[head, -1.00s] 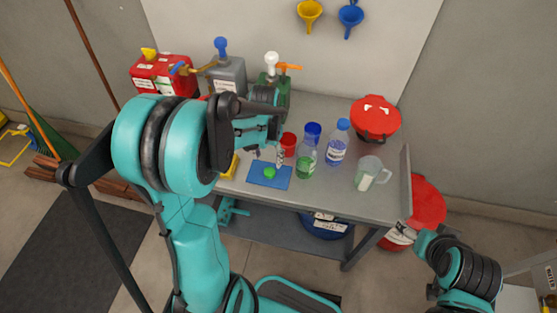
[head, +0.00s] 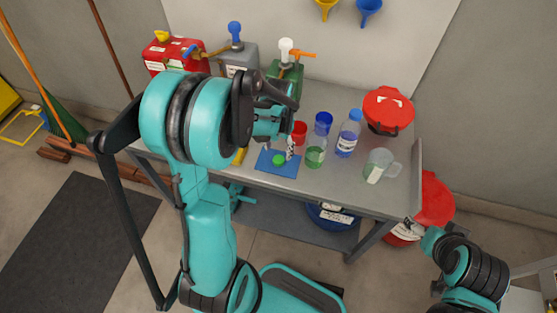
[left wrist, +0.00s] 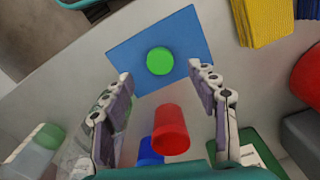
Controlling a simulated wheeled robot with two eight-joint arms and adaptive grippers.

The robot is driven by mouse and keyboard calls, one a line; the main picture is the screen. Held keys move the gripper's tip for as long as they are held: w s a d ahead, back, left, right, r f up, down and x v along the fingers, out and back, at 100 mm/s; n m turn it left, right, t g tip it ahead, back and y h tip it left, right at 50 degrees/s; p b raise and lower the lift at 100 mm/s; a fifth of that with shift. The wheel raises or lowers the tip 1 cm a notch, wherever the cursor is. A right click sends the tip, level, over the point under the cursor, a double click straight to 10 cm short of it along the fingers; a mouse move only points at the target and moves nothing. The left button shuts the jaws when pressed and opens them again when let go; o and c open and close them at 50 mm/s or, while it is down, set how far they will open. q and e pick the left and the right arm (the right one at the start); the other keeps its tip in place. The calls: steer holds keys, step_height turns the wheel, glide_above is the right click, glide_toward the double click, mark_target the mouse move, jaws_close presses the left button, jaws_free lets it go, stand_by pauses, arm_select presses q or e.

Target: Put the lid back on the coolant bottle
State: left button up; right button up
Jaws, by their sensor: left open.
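The green lid (head: 279,160) lies flat on a blue mat (head: 263,166) on the bench. It also shows in the left wrist view (left wrist: 160,61), near the mat's middle. The clear coolant bottle (head: 316,153) with green liquid stands open-topped to the right of the mat, partly behind a finger in the left wrist view. My left gripper (head: 291,148) is open and empty above the bench by the mat. In the left wrist view its fingers (left wrist: 163,82) are spread, with the lid beyond the gap between their tips.
A red cup (head: 299,133) and a blue cup (head: 323,122) stand behind the bottle. A capped bottle of blue liquid (head: 348,138) and a clear jug (head: 382,164) stand to its right. A red-lidded container (head: 388,109) is farther back. Several cans line the back left.

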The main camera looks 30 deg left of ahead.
mark_target(278, 159)
arm_select(q)
step_height(278, 159, down, 5)
steer(key=shift+f+b, duration=0.1)
steer(key=shift+b, duration=1.1)
steer(key=c, duration=0.8)
step_height(278, 159, up, 10)
steer(key=p, duration=0.3)
steer(key=shift+p, duration=0.4)
